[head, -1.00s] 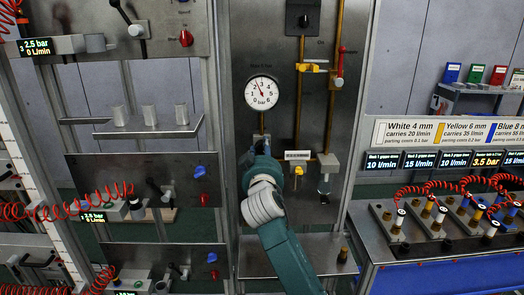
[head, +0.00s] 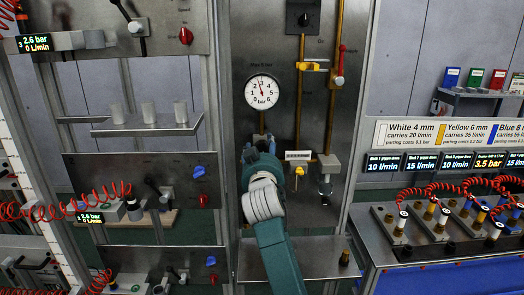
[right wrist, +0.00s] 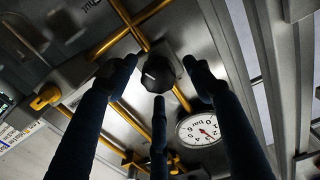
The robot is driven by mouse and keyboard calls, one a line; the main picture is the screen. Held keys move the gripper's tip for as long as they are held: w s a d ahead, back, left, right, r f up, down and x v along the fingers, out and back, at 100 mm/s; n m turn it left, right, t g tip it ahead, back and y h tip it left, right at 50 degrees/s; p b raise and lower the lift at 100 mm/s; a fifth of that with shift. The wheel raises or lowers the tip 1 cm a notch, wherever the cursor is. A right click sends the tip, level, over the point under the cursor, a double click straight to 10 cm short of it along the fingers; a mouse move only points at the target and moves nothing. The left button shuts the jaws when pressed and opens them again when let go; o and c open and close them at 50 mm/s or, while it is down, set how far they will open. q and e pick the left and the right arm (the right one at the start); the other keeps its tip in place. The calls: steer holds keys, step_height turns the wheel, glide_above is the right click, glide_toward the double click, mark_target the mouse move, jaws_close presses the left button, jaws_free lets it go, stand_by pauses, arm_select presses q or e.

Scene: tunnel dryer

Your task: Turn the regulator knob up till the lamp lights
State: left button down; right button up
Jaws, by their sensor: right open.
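The black regulator knob (right wrist: 158,73) shows in the right wrist view, on the metal panel. My right gripper (right wrist: 159,79) is open, with its three fingers spread around the knob. I cannot tell whether they touch it. In the head view my right gripper (head: 262,143) is just below the round white gauge (head: 262,92) and hides the knob. The gauge needle points a little left of straight up, between 2 and 3 bar. The gauge also shows in the right wrist view (right wrist: 201,129). I cannot make out a lit lamp. My left gripper is not in view.
Brass pipes (head: 298,100) run down the panel right of my arm, with a red-handled valve (head: 340,62). A shelf with metal cylinders (head: 148,125) is at left. A pressure display (head: 34,43) reads 2.6 bar. A blue bench (head: 440,272) with hose couplings stands at right.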

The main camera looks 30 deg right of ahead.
steer(key=shift+s+a+f, duration=0.1)
steer(key=shift+s+a, duration=0.05)
steer(key=shift+s, duration=0.05)
steer(key=v, duration=1.1)
steer(key=shift+s, duration=0.3)
steer(key=shift+a, duration=0.1)
